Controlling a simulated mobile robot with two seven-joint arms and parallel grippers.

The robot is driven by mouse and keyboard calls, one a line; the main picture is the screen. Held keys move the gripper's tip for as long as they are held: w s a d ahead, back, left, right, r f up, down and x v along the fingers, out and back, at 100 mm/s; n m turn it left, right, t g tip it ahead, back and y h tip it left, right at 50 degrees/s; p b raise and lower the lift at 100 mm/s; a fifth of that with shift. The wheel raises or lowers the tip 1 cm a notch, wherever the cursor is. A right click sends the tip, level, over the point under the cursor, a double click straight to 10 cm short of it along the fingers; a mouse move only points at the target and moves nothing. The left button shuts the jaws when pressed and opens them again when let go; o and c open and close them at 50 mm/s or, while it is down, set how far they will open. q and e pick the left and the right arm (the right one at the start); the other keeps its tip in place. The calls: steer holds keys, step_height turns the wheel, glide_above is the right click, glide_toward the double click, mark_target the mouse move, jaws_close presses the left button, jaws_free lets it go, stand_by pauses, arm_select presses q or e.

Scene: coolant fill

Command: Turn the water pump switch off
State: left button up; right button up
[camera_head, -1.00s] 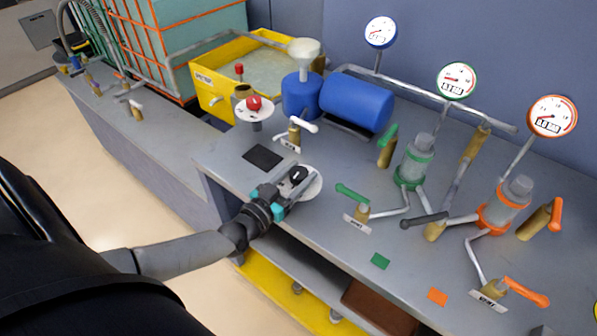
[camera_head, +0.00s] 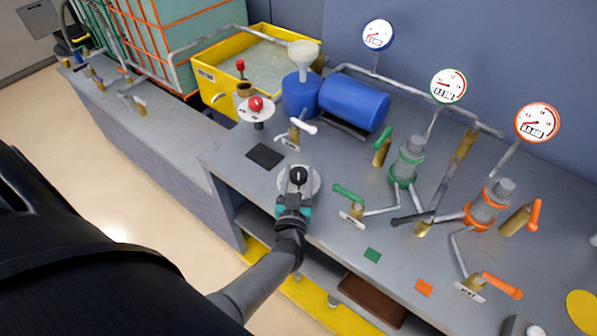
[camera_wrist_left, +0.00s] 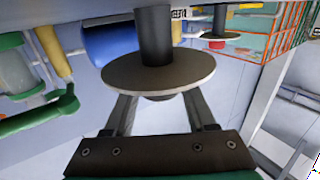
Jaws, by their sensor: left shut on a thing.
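The water pump switch looks to be the black knob (camera_head: 298,175) on a round pale disc (camera_head: 313,181) near the bench's front edge. My left gripper (camera_head: 297,182) reaches it from the front and is shut on the knob. In the left wrist view the disc (camera_wrist_left: 158,78) sits on a dark post (camera_wrist_left: 155,35), with the finger of my gripper showing on either side below it. The knob is mostly hidden there behind the disc. My right gripper does not show.
A red button on a white disc (camera_head: 255,104) stands behind and to the left. A white-handled valve (camera_head: 300,127) is just behind, and a green-handled valve (camera_head: 350,198) is close on the right. A black square (camera_head: 264,155) lies flat on the bench (camera_head: 225,155).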

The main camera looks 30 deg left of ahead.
arm_select(q)
steer(key=shift+n+g+y, duration=0.3)
steer(key=shift+n+y, duration=0.1)
steer(key=shift+y, duration=0.2)
steer(key=o, duration=1.4)
steer(key=shift+c, duration=0.2)
